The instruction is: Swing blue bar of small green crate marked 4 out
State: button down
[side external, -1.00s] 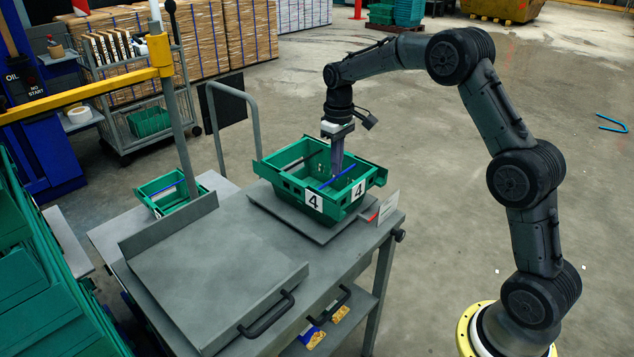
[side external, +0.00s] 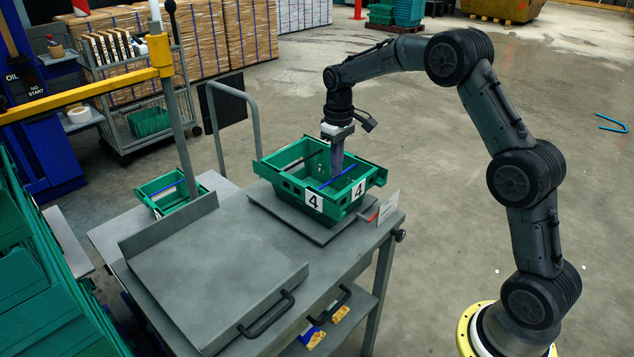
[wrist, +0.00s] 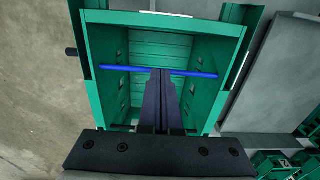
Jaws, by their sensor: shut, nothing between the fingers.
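The small green crate (side external: 291,185) marked 4 sits on a grey plate on the cart, with white "4" labels on its faces. Its blue bar (side external: 337,176) spans the crate's inside; in the wrist view the blue bar (wrist: 200,74) runs from wall to wall near the far end. My gripper (side external: 337,177) points down into the crate, its fingers shut with nothing between them. In the wrist view my gripper (wrist: 160,75) has its tips at the middle of the bar and hides that part. I cannot tell whether they touch it.
A grey tray with a raised edge (side external: 215,270) fills the front of the cart. Another small green crate (side external: 165,190) with a blue bar stands at the left behind it. A sign (side external: 389,207) stands right of the crate. Stacked green crates (side external: 40,290) are at far left.

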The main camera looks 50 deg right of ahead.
jog(key=shift+w, duration=0.1)
jog(key=shift+w, duration=1.2)
jog(key=shift+f, duration=0.25)
jog(key=shift+f, duration=1.05)
jog(key=shift+s, duration=0.7)
